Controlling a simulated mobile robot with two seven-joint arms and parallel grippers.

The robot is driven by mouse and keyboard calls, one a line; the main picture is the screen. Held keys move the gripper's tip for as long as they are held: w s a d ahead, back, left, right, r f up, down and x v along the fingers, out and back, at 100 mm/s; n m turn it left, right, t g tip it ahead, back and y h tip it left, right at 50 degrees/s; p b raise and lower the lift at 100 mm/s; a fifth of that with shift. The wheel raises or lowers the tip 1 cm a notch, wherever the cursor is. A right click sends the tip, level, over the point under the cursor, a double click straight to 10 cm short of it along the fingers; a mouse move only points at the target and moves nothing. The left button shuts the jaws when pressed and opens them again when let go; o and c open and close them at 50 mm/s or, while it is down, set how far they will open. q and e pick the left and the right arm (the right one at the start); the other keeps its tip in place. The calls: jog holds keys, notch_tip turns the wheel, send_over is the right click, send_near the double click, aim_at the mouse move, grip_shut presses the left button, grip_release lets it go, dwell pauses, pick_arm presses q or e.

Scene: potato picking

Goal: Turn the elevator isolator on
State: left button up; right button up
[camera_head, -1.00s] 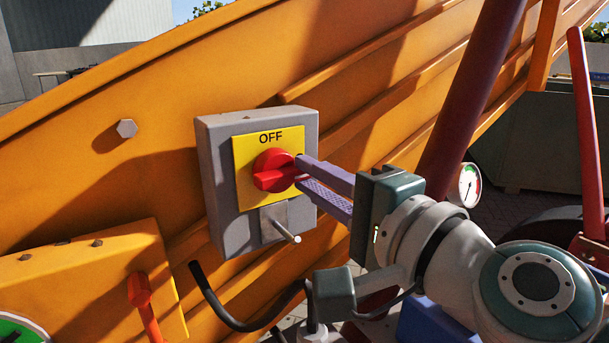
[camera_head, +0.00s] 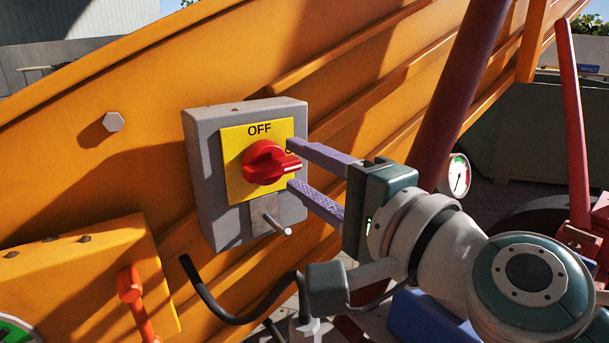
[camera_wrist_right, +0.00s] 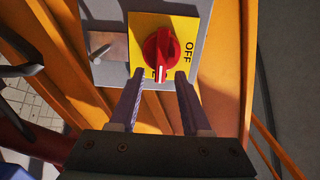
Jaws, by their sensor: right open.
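The elevator isolator is a grey box (camera_head: 205,180) with a yellow plate (camera_head: 234,165) and a red rotary knob (camera_head: 263,161). "OFF" is printed above the knob. The knob's handle and white mark point right, towards my right gripper. A second label beside the mark is mostly hidden. My right gripper (camera_head: 291,165) is open, its fingertips above and below the handle's end, apart from it. In the right wrist view the knob (camera_wrist_right: 160,54) lies ahead of and between the spread fingers (camera_wrist_right: 159,75), its white mark facing the gripper. My left gripper is not in view.
A metal pin (camera_head: 277,226) sticks out from the box's lower front. The box sits on an orange machine wall (camera_head: 150,75). A black hose (camera_head: 228,315) curves below, with a red lever (camera_head: 131,290) at lower left. A pressure gauge (camera_head: 458,176) stands behind my right wrist.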

jog(key=v, duration=0.9)
jog(key=shift+s, duration=0.3)
jog(key=shift+d, duration=0.1)
